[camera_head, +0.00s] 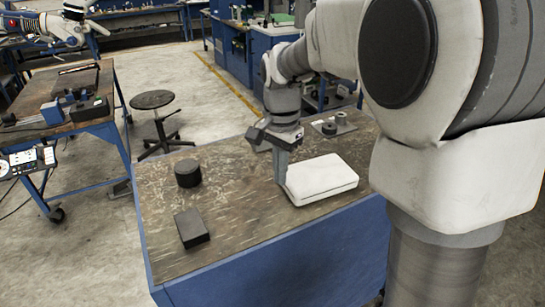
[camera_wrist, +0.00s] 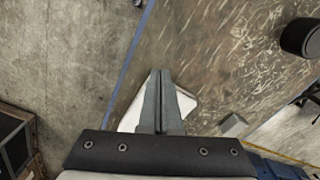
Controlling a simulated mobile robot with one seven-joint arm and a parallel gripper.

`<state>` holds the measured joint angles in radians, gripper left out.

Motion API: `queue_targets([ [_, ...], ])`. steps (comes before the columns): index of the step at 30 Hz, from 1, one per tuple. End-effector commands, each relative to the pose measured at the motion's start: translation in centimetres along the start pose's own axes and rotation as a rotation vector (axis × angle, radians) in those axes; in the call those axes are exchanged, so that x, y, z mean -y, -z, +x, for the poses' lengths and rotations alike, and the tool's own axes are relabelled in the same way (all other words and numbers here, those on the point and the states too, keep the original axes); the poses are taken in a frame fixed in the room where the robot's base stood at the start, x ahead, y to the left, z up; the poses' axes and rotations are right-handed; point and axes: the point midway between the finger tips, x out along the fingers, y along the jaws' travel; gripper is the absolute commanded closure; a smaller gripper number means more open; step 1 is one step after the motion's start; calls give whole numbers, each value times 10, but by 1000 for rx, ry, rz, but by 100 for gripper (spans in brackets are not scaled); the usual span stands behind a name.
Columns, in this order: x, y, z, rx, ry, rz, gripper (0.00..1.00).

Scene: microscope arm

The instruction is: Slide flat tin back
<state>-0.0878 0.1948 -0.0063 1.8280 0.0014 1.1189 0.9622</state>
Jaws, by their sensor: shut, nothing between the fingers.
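The flat tin (camera_head: 322,178) is a white, low, rounded box lying flat on the worn workbench top (camera_head: 240,190), near its front right edge. In the wrist view the tin (camera_wrist: 185,103) shows on both sides of my fingers, which hide its middle. My gripper (camera_head: 281,183) points down at the tin's left side, with its fingers together and nothing between them. The fingertips also show in the wrist view (camera_wrist: 160,73). I cannot tell whether they touch the tin.
A black cylinder (camera_head: 188,173) and a dark rectangular block (camera_head: 192,227) stand on the left of the bench. A plate with small round parts (camera_head: 334,125) lies at the back right. A stool (camera_head: 153,100) stands behind the bench. The bench top between cylinder and tin is clear.

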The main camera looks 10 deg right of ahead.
Motion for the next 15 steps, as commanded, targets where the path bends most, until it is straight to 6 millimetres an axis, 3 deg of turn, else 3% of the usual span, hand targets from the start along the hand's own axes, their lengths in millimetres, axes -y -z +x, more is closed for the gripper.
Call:
queue_targets([
  [12,-2,-1,83,3,-5,-2,100],
  [15,-1,7,92,0,-1,2,100],
])
